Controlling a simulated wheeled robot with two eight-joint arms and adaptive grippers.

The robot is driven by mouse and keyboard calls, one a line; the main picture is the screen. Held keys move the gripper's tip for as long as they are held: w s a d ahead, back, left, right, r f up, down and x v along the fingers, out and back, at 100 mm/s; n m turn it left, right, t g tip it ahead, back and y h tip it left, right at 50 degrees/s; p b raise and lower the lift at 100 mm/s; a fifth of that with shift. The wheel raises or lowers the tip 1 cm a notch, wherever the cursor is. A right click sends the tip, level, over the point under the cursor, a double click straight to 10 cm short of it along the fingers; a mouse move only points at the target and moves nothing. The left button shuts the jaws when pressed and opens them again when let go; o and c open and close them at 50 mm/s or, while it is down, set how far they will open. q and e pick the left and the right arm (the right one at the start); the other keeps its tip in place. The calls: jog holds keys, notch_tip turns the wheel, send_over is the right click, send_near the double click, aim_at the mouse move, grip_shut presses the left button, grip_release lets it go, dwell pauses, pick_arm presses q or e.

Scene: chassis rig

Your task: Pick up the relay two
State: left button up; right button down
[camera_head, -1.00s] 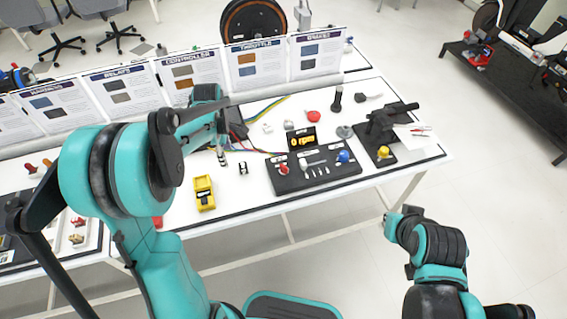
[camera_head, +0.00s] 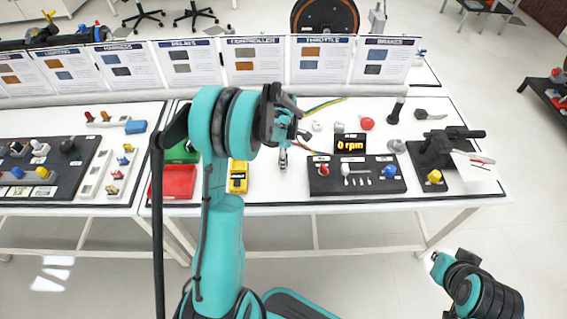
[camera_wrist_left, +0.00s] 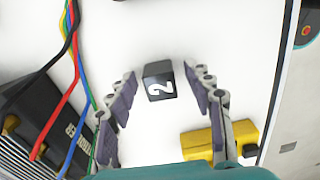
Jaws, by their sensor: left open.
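Relay two (camera_wrist_left: 160,82) is a small black block with a white 2 on its face, sitting on the white tabletop in the left wrist view. My left gripper (camera_wrist_left: 166,76) is open, with one finger on each side of the relay and visible gaps between. In the head view the left gripper (camera_head: 283,158) is low over the table, right of the yellow meter (camera_head: 238,178); the relay is hidden there or cannot be made out. My right arm is at the lower right, but its gripper cannot be made out.
A black box with coloured cables (camera_wrist_left: 50,115) lies left in the wrist view. The yellow meter (camera_wrist_left: 205,145) is close to the right finger. In the head view, a black control panel (camera_head: 330,185) stands right of the gripper, and a red bin (camera_head: 175,182) lies left.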

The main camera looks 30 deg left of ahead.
pick_arm(q)
jog(key=shift+r, duration=0.1)
jog(key=shift+c, duration=0.9)
grip_shut()
